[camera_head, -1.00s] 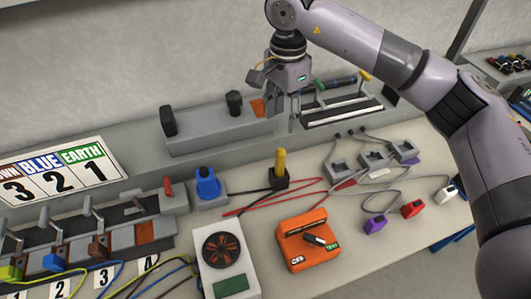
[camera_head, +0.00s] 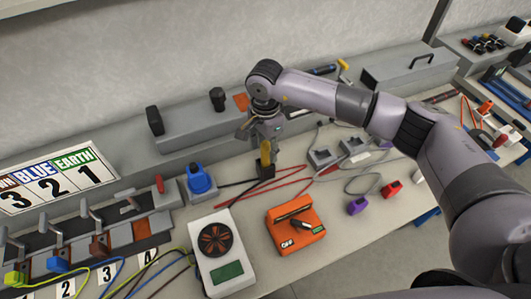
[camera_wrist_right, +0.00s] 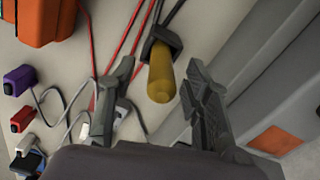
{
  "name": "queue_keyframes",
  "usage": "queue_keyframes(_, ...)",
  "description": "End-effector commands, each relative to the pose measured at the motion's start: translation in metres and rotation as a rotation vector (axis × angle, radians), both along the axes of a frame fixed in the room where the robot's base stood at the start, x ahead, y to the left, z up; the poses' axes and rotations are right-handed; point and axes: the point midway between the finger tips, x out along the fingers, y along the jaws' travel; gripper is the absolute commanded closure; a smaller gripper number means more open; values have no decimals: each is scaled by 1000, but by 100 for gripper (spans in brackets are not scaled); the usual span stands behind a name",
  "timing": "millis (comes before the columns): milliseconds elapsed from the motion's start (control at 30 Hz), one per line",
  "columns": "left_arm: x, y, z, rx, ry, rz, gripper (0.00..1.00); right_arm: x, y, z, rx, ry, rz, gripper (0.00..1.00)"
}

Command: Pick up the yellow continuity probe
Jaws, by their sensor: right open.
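The yellow continuity probe (camera_head: 266,153) stands upright in a small dark holder (camera_head: 262,172) on the bench, in the middle of the head view. My right gripper (camera_head: 267,138) is just above and behind it, pointing down. In the right wrist view, the probe (camera_wrist_right: 161,78) lies between the directions of the two open fingers of my right gripper (camera_wrist_right: 160,85), its yellow end near the gap. Whether the fingers surround it or are still above it is hard to tell. My left gripper is not in view.
An orange tester (camera_head: 295,226) and a white fan unit (camera_head: 216,250) stand in front. A blue device (camera_head: 200,180) is to the left. Red leads (camera_head: 285,183) cross the bench beside the holder. A grey ledge (camera_head: 190,127) runs behind.

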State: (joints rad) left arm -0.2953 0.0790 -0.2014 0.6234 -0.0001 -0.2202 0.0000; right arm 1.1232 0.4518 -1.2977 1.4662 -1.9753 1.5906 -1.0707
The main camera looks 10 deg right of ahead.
Motion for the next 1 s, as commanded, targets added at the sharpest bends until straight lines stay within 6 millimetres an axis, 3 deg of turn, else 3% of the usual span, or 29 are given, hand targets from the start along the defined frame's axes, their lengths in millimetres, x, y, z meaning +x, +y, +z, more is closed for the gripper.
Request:
queue_keyframes(33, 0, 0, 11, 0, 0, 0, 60, 0, 0, -4, -2, 6, -1, 55)
queue_keyframes(200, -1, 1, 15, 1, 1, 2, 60, 1, 0, -27, 0, 3, 1, 55)
queue_keyframes(467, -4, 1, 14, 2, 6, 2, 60, 2, 0, -31, -1, 0, 1, 55)
queue_keyframes(1000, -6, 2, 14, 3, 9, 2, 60, 2, 0, -31, 0, 0, 0, 90)
